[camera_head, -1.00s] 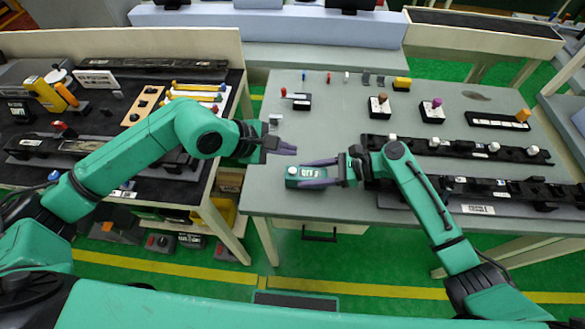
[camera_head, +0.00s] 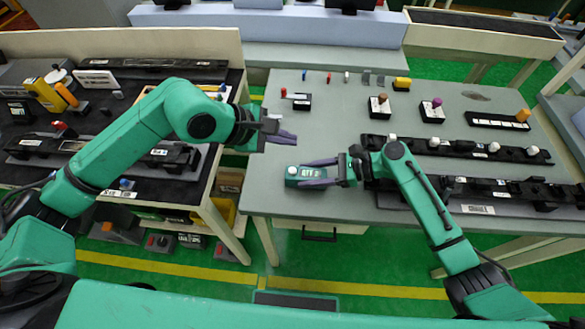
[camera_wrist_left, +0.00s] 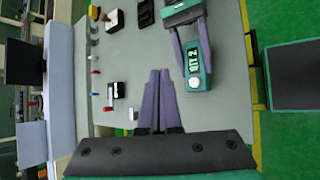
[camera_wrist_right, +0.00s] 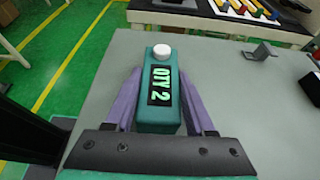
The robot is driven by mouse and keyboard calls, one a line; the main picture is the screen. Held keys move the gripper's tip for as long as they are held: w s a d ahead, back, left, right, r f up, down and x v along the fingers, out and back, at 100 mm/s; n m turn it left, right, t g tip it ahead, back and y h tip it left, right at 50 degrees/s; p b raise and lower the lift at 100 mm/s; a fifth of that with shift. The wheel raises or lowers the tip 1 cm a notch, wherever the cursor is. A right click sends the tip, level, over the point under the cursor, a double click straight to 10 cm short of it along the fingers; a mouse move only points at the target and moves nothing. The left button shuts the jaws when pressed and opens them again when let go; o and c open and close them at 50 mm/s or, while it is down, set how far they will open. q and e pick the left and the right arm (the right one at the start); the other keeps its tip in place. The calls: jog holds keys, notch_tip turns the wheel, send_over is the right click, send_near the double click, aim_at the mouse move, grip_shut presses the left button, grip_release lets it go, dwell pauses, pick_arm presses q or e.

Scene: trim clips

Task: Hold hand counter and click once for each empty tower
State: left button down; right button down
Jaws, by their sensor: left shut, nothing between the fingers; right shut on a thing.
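The hand counter (camera_head: 306,173) is a small teal box at the front left of the grey table. In the right wrist view the counter (camera_wrist_right: 160,90) has a white round button on top, and its green display reads "QTY 2". My right gripper (camera_head: 318,172) is shut on its sides. My left gripper (camera_head: 290,137) is shut and empty, above and behind the counter, apart from it. In the left wrist view its fingertips (camera_wrist_left: 160,76) are together, left of the counter. Which things are the towers I cannot tell; black rails (camera_head: 455,149) bear several white-topped pieces.
Black blocks with a brown (camera_head: 380,105) and a purple peg (camera_head: 434,110) stand behind the rails. A dark-topped table (camera_head: 120,110) stands left. The grey table's middle is clear.

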aim_at(292, 171)
pick_arm(q)
jog(key=shift+f, duration=4.45)
jog(key=shift+f, duration=0.1)
jog(key=shift+f, duration=0.3)
jog(key=shift+f, duration=0.45)
jog(key=shift+r, duration=0.9)
